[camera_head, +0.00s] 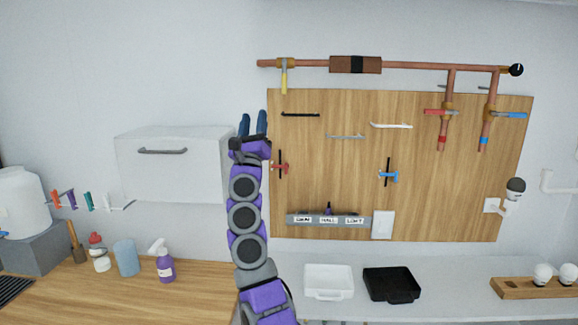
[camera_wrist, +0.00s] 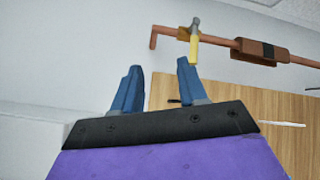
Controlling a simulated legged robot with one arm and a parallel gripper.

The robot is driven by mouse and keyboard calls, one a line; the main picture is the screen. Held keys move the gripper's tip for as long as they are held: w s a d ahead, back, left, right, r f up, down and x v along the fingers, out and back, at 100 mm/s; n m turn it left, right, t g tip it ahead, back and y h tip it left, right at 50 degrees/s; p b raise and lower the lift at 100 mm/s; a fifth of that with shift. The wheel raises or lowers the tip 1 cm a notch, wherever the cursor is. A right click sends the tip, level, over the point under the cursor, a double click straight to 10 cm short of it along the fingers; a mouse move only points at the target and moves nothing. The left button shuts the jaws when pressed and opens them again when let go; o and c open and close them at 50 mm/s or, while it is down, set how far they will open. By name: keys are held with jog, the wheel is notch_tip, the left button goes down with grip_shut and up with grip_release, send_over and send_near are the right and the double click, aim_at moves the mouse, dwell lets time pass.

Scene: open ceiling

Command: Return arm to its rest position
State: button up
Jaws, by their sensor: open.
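My purple and grey arm stands nearly straight up in the middle of the head view. My gripper (camera_head: 254,125) has two blue fingers and is raised at the left edge of the wooden wall panel (camera_head: 350,210). The fingers are apart with nothing between them. In the wrist view my gripper (camera_wrist: 160,88) also shows open and empty. Beyond the fingertips are a copper pipe (camera_wrist: 225,41) and a yellow-handled valve (camera_wrist: 194,48). The pipe (camera_head: 420,66) also runs along the panel's top in the head view.
A white wall cabinet (camera_head: 175,175) is just left of my gripper. A white tray (camera_head: 328,281) and a black tray (camera_head: 390,285) lie on the counter below the panel. A purple spray bottle (camera_head: 165,265) and other containers stand on the wooden counter (camera_head: 130,298) at left.

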jog(key=w+a+r+n+g+y, duration=0.35)
jog(key=a+n+y, duration=0.25)
jog(key=n+y, duration=0.6)
jog(key=s+d+f+n+g+h, duration=0.3)
jog(key=s+d+f+n+g, duration=0.35)
jog(key=f+n, duration=0.2)
jog(key=s+d+f+n+g+h, duration=0.3)
jog(key=s+d+f+n+g, duration=0.35)
jog(key=f, duration=0.35)
jog(key=s+d+f+n+g+h, duration=0.1)
jog(key=s+d+f+g, duration=0.3)
jog(key=s, duration=1.3)
jog(key=s+d+f+n+g+h, duration=0.2)
jog(key=s+d+f+g, duration=0.2)
jog(key=s+d+f, duration=0.4)
jog(key=s+d+f+n+g+h, duration=0.1)
jog(key=s+d+f+g, duration=0.3)
jog(key=s+f, duration=0.9)
jog(key=s+d+n, duration=0.1)
jog(key=s+d, duration=0.1)
jog(key=s, duration=1.1)
jog(key=shift+s+d+f+n+h, duration=0.15)
jog(key=shift+s+d+n+h, duration=0.1)
jog(key=shift+d+n+h, duration=0.05)
